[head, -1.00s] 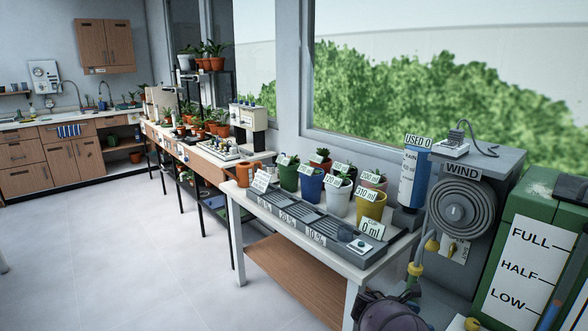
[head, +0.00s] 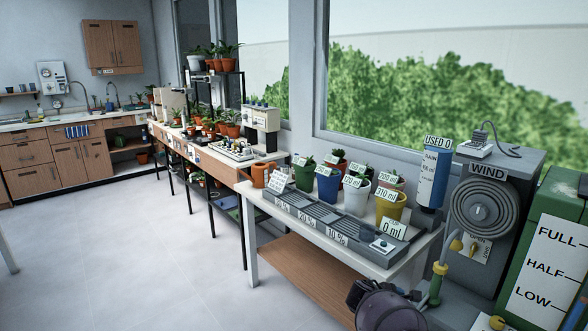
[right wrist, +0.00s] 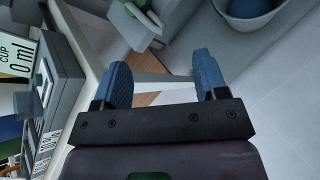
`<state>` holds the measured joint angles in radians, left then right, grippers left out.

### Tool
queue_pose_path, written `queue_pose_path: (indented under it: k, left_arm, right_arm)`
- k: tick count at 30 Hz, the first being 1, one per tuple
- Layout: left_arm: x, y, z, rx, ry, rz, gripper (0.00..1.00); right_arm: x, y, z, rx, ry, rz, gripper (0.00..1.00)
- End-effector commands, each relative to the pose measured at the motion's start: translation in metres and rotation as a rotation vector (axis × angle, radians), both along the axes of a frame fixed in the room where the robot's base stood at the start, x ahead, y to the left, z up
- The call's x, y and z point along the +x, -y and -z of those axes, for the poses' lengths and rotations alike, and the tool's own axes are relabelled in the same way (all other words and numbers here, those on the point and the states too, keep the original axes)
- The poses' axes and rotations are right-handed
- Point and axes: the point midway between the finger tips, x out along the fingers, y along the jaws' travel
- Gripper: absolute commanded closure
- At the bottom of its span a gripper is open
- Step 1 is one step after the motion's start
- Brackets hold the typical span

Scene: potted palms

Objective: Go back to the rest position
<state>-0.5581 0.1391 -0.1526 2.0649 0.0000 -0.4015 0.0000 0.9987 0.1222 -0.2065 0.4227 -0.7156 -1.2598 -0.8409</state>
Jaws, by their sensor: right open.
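In the head view part of my right arm (head: 388,308) shows at the bottom, below the front end of the white table (head: 252,238); its fingers are not clear there. In the right wrist view my right gripper (right wrist: 160,82) is open, its two blue fingertips apart with nothing between them. The grey tray edge and the "CUP 0 ml" label (right wrist: 20,58) lie to its left. My left gripper is in neither view.
On the table stand several labelled pots, such as a blue one (head: 327,185) and a yellow one (head: 391,207). A wind unit (head: 480,207) and a green tank (head: 550,250) stand at the right. The floor (head: 120,255) at the left is clear.

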Motion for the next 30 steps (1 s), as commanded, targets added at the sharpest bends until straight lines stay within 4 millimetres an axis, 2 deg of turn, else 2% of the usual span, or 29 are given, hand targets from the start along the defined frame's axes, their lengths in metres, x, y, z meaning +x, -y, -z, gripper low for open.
queue_pose_path:
  k: [3, 7, 11, 14, 20, 25, 30]
  left_arm:
    - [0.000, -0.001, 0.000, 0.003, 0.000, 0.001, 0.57]
    - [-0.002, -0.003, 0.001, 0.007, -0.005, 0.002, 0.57]
    - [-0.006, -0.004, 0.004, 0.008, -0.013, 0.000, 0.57]
    - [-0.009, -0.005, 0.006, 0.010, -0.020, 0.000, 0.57]
    - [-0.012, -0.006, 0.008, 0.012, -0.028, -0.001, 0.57]
    - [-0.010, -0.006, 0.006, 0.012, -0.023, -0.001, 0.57]
    - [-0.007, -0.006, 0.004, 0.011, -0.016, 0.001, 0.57]
  right_arm:
    - [0.029, -0.028, -0.022, 0.144, 0.180, -0.025, 0.34]
    - [0.051, -0.058, -0.041, 0.331, 0.375, -0.047, 0.34]
    - [0.057, -0.086, -0.052, 0.560, 0.562, -0.056, 0.34]
    - [0.052, -0.103, -0.056, 0.741, 0.686, -0.052, 0.34]
    - [0.017, -0.122, -0.059, 1.082, 0.876, -0.012, 0.34]
    - [-0.029, -0.124, -0.060, 1.329, 0.993, 0.046, 0.34]
    - [-0.083, -0.117, -0.061, 1.519, 1.077, 0.112, 0.34]
